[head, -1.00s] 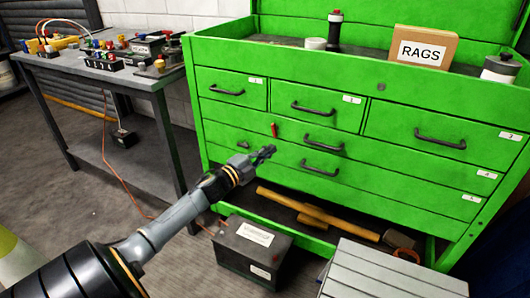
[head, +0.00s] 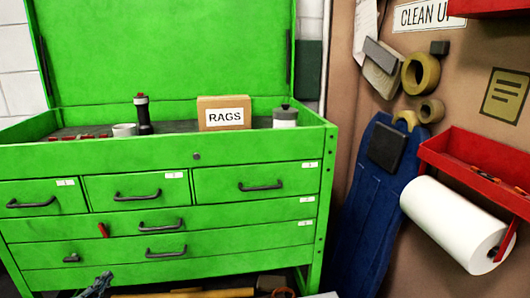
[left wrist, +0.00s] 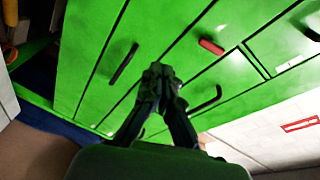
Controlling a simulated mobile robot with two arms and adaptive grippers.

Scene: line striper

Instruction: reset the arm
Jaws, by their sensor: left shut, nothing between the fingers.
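My left gripper (head: 97,286) shows only at the bottom left edge of the head view, low in front of the green tool chest (head: 262,206). In the left wrist view the gripper (left wrist: 160,72) is shut with its fingertips together and nothing between them. Behind it are the chest's green drawer fronts, a dark drawer handle (left wrist: 124,63) and a red piece (left wrist: 211,46) on a drawer. I cannot tell the exact gap between the fingertips and the drawers. My right gripper is in neither view.
On the chest top stand a RAGS box (head: 224,113), a dark flashlight-like item (head: 143,114) and a grey-lidded jar (head: 285,117). To the right, a paper roll (head: 452,222), a red shelf (head: 478,172) and blue overalls (head: 371,205) hang on the brown wall. A long wooden-handled tool lies low at the bottom.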

